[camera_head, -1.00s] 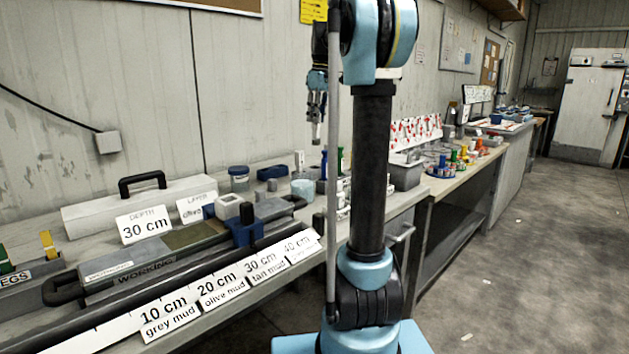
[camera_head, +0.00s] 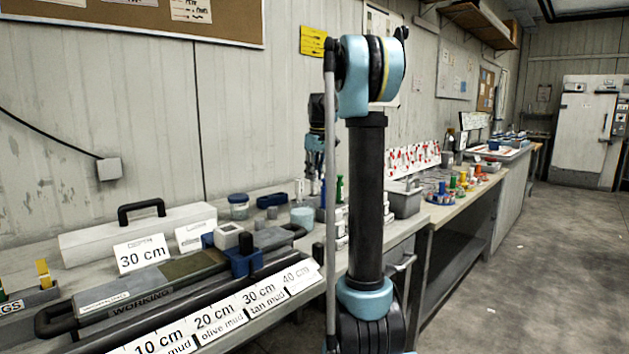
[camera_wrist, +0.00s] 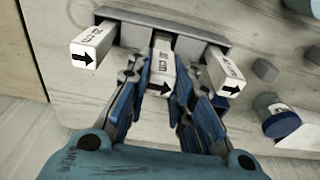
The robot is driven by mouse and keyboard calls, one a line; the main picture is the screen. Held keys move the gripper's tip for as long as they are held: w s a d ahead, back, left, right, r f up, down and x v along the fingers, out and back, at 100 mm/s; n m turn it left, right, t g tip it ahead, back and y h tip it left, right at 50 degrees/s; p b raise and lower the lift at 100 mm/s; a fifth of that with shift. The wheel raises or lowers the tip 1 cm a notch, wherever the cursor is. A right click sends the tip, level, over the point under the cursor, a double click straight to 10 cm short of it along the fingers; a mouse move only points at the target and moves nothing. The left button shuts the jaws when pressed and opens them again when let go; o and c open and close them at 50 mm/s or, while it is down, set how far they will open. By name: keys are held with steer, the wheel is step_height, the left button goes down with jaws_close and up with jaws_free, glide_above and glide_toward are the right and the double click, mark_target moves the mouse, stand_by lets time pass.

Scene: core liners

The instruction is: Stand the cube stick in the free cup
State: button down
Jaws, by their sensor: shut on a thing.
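My gripper (camera_wrist: 162,82) has its blue and black fingers on either side of the middle white square stick (camera_wrist: 160,68) in the wrist view. It is shut on this stick, which bears an arrow and a partly readable cm label. A grey holder (camera_wrist: 120,17) lies behind it, with a similar white stick to the left (camera_wrist: 91,45) and another to the right (camera_wrist: 224,72). In the head view my gripper (camera_head: 317,160) hangs above the bench, partly hidden by my arm. I cannot tell which thing is the free cup.
A blue-lidded jar (camera_wrist: 277,118) and small grey cylinders (camera_wrist: 265,70) stand to the right in the wrist view.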

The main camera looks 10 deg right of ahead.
steer(key=shift+f, duration=0.9)
steer(key=c, duration=1.4)
jaws_free()
steer(key=r, duration=0.8)
steer(key=s+d+r, duration=0.1)
steer(key=r, duration=0.3)
steer(key=shift+s, duration=0.15)
